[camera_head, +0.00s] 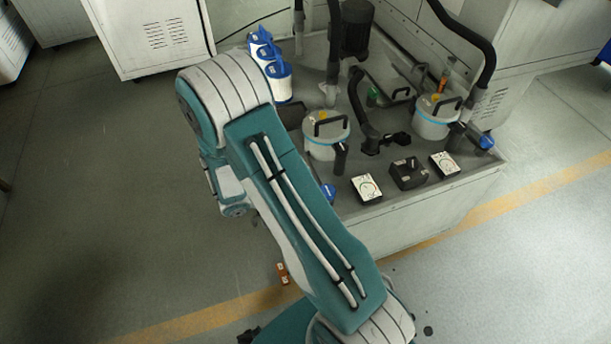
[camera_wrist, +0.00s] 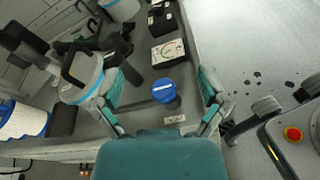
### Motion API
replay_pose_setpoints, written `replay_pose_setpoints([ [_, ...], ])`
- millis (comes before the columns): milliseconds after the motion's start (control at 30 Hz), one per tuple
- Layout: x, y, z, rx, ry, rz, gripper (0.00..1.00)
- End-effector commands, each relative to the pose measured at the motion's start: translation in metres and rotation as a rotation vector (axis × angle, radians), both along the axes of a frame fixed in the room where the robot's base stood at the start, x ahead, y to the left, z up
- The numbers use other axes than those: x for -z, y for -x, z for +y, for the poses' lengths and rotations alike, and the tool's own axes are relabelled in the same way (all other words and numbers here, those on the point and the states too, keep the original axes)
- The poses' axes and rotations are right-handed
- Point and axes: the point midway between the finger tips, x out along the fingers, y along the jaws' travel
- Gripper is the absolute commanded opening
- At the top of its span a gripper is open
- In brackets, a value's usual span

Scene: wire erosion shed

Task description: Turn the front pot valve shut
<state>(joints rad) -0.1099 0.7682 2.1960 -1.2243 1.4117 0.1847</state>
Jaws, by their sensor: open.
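The front pot (camera_head: 326,142) is a light grey canister with a blue band and black handle at the bench's near left corner. Its blue round valve handle (camera_head: 328,193) shows low by the bench edge, partly hidden by my arm. In the wrist view the valve handle (camera_wrist: 164,90) carries a white stripe lying nearly level in the picture. My gripper (camera_wrist: 161,78) is open, one finger on each side of the blue handle with gaps showing; the depth between them is unclear. The front pot (camera_wrist: 79,76) lies left of the left finger. My gripper is hidden behind my arm in the head view.
A second pot (camera_head: 435,119) with a blue valve (camera_head: 486,141) stands at the right. Gauge boxes (camera_head: 367,188) and a black box (camera_head: 408,173) line the bench front. Floor right of the bench is open.

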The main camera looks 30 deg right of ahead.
Motion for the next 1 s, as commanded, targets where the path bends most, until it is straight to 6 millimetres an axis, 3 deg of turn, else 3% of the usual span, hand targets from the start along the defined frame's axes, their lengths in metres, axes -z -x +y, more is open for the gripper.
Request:
replay_pose_setpoints([
  [300,-0.035,0.011,0.006,0.118,-0.097,-0.124,0.94],
  [1000,-0.095,0.040,0.030,0.333,-0.347,-0.405,0.94],
])
